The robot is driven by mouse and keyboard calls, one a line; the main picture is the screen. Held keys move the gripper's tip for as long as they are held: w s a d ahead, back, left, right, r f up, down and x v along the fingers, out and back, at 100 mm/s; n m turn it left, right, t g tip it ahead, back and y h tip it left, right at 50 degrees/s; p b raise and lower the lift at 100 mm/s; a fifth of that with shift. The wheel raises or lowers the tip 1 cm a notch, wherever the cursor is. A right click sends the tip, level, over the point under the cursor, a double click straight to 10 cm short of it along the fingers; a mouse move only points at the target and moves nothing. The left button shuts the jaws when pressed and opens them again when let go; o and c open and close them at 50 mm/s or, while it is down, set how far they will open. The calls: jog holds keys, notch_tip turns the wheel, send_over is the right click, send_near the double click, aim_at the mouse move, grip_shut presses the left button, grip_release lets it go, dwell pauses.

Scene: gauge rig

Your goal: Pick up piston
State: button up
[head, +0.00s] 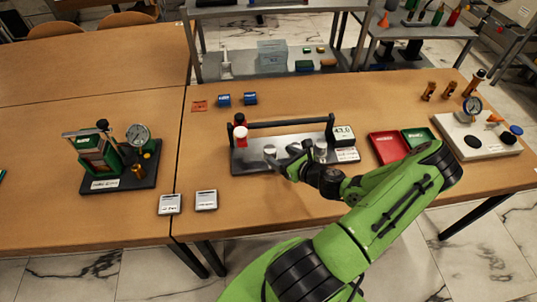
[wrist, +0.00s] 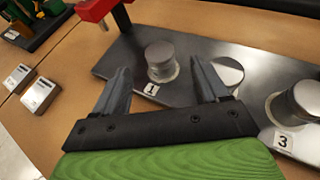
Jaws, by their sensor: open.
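A short silver metal piston (wrist: 160,60) stands upright on a dark metal plate (wrist: 115,68), by a label marked 1. It also shows in the head view (head: 270,151). A second similar silver cylinder (wrist: 302,103) stands by label 3 at the right edge of the wrist view, and in the head view (head: 320,150). My gripper (wrist: 159,66) is open and empty. In the wrist view its two fingers point toward the piston by label 1, which appears between the fingertips. I cannot tell whether the fingers touch it.
A red block on a dark post (head: 240,130) and a black crossbar (head: 290,122) rise from the plate. Red (head: 388,148) and green (head: 418,140) trays lie to the right.

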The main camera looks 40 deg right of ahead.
aim_at(274, 153)
jog(key=b+x, duration=0.1)
jog(key=x, duration=0.6)
jog(key=shift+f, duration=0.25)
jog(key=c, duration=1.1)
notch_tip(274, 153, up, 10)
jog(key=p, duration=0.3)
jog(key=shift+r, duration=0.15)
